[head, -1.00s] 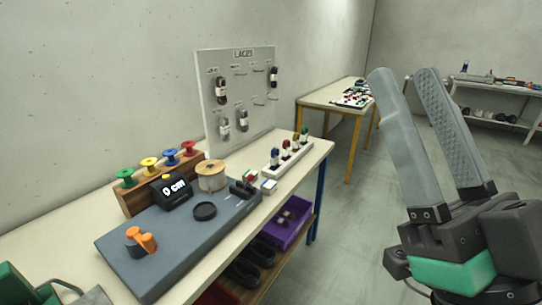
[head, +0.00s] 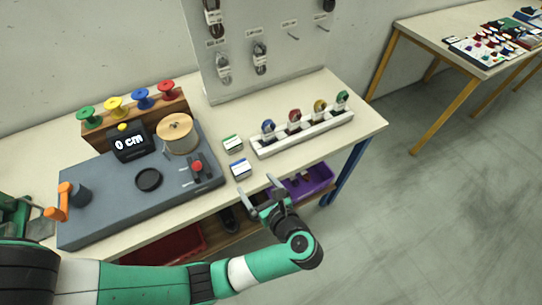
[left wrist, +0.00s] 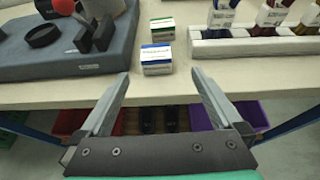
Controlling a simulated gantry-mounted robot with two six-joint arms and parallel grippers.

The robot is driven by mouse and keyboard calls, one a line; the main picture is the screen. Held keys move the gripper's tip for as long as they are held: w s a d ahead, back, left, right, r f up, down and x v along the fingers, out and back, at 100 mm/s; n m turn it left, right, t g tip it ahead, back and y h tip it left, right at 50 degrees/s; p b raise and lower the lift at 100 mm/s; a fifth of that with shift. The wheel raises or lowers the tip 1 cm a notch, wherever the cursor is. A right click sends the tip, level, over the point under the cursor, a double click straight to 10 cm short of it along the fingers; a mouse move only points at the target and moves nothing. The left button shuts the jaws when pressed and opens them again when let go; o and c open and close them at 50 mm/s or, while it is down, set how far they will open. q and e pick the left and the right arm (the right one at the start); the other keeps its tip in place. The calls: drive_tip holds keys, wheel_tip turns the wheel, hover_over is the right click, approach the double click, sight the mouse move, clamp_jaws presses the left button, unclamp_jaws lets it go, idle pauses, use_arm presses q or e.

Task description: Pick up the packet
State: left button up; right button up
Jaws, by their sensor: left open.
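Two small packet-like boxes lie on the table between the grey machine and the white rack. One has a blue-edged label (head: 240,169) and is nearer the front edge; the other has a green-edged label (head: 232,144) and is just behind it. Which one is the packet I cannot tell. In the left wrist view, the blue-edged box (left wrist: 156,59) sits ahead between the fingertips, with the green-edged box (left wrist: 162,29) behind it. My left gripper (head: 259,188) is open and empty at the table's front edge, apart from both boxes.
A grey machine (head: 110,205) with a "0 cm" display stands left of the boxes. A white rack (head: 300,135) holding several coloured items stands to the right. A pegboard (head: 285,65) with hanging laces is behind. A purple bin (head: 312,182) is below the tabletop.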

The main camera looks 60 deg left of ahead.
sight(243, 171)
use_arm(q)
drive_tip(key=x, duration=0.3)
drive_tip(key=b+x, duration=0.1)
drive_tip(key=x, duration=0.1)
drive_tip(key=shift+s+a+f, duration=0.15)
drive_tip(key=shift+s+a, duration=0.15)
drive_tip(key=shift+s, duration=0.05)
drive_tip(key=shift+w+a+f, duration=0.1)
drive_tip(key=shift+a+f, duration=0.05)
drive_tip(key=shift+a, duration=0.25)
drive_tip(key=b+x, duration=0.1)
drive_tip(key=x, duration=0.3)
drive_tip(key=shift+a+f, duration=0.1)
drive_tip(key=shift+f, duration=0.1)
drive_tip(key=shift+a+f, duration=0.1)
drive_tip(key=shift+a, duration=0.35)
drive_tip(key=shift+d, duration=0.1)
drive_tip(key=shift+c, duration=0.3)
drive_tip(key=c, duration=1.4)
